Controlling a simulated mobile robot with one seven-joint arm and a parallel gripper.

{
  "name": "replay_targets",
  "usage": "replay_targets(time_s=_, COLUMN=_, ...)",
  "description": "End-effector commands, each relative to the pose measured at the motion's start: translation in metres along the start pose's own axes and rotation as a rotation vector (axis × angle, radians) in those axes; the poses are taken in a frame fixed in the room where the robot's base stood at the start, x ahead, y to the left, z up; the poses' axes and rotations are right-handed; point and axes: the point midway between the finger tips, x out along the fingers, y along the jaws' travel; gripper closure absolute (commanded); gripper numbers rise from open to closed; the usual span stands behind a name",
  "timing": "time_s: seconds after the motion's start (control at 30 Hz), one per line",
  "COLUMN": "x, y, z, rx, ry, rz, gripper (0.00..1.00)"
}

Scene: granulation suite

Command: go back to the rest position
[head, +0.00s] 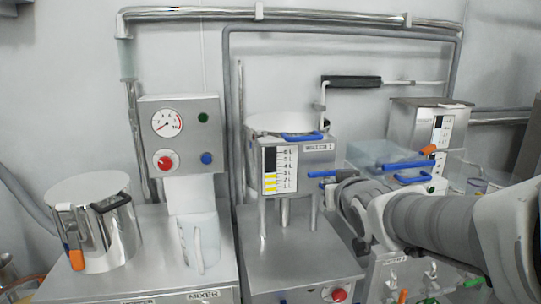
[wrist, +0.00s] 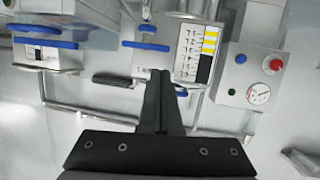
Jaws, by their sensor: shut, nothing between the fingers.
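My gripper (wrist: 160,74) shows in the wrist view as two dark fingers pressed together, with nothing between them. The wrist picture is upside down, and the fingertips overlap the front of the steel hopper with the level scale (wrist: 197,55). I cannot tell how far they are from it. In the head view my arm (head: 430,222) reaches in from the right, and its end lies just right of that hopper (head: 325,160). The fingers are not clearly visible there.
A mixer station with a gauge panel (head: 180,140) stands left of the hopper. A steel pot (head: 105,230) with an orange-tipped handle stands at the left. Another steel hopper (head: 415,125) is behind my arm. Blue handles (head: 322,173) stick out near my wrist. Pipes run along the wall.

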Motion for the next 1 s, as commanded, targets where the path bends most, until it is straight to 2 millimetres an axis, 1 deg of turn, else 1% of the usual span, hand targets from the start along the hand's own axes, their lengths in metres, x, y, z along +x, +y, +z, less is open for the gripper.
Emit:
replay_targets(time_s=0.03, x=-0.016, y=0.003, z=0.009, rx=0.002, ry=-0.053, rz=0.021, gripper=1.00)
replay_targets(time_s=0.17, x=-0.054, y=0.010, z=0.042, rx=0.012, ry=-0.215, rz=0.060, gripper=1.00)
replay_targets(time_s=0.3, x=-0.102, y=0.010, z=0.082, rx=0.031, ry=-0.392, rz=0.075, gripper=1.00)
replay_targets(time_s=0.47, x=-0.157, y=0.003, z=0.125, rx=0.053, ry=-0.585, rz=0.055, gripper=1.00)
replay_targets(time_s=0.5, x=-0.171, y=0.000, z=0.136, rx=0.060, ry=-0.631, rz=0.045, gripper=1.00)
replay_targets(time_s=0.63, x=-0.216, y=-0.011, z=0.168, rx=0.072, ry=-0.774, rz=0.001, gripper=1.00)
replay_targets(time_s=0.67, x=-0.220, y=-0.009, z=0.149, rx=0.071, ry=-0.774, rz=0.002, gripper=1.00)
replay_targets(time_s=0.7, x=-0.222, y=-0.008, z=0.136, rx=0.071, ry=-0.772, rz=0.004, gripper=1.00)
replay_targets(time_s=0.87, x=-0.233, y=-0.006, z=0.099, rx=0.071, ry=-0.772, rz=0.006, gripper=1.00)
replay_targets(time_s=1.0, x=-0.244, y=-0.004, z=0.065, rx=0.071, ry=-0.771, rz=0.006, gripper=1.00)
